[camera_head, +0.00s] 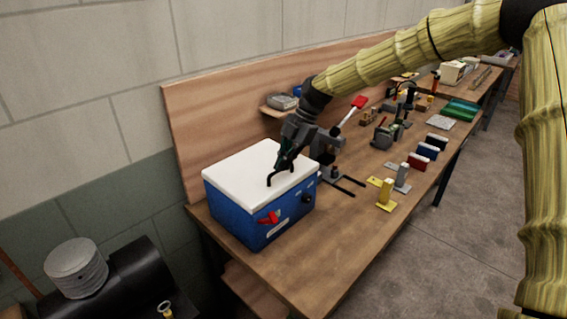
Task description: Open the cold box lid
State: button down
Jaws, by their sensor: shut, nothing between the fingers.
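The cold box (228,207) is blue and stands at the near left end of the workbench. Its white lid (235,171) lies flat on top and looks closed. A red latch (268,217) and a dark round knob (306,199) show on the box's front face. My gripper (271,184) is shut and empty. Its fingers point down over the right part of the lid, near the front edge. I cannot tell whether the fingertips touch the lid. The gripper hides part of the lid's right side.
A grey and black stand (333,167) is close to the box's right side. Yellow and grey brackets (387,194) and several coloured blocks (427,150) stand farther along the workbench (315,240). A wooden back panel (200,125) rises behind the box. The bench front near the box is bare.

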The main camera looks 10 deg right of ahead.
jog(key=c, duration=1.6)
grip_release()
jog(key=shift+w+f, duration=0.4)
jog(key=shift+f, duration=0.1)
jog(key=shift+o, duration=0.4)
jog(key=shift+w+a+f, duration=0.15)
jog(key=shift+w+f, duration=0.1)
jog(key=shift+w, duration=0.1)
jog(key=shift+s+d+r, duration=0.2)
jog(key=shift+d, duration=0.15)
jog(key=shift+w+r, duration=0.15)
jog(key=shift+r, duration=0.1)
jog(key=p+v, duration=0.7)
jog(key=v, duration=0.5)
jog(key=shift+r, duration=0.1)
jog(key=v, duration=1.1)
jog(key=shift+d+r, duration=0.2)
jog(key=shift+r, duration=0.15)
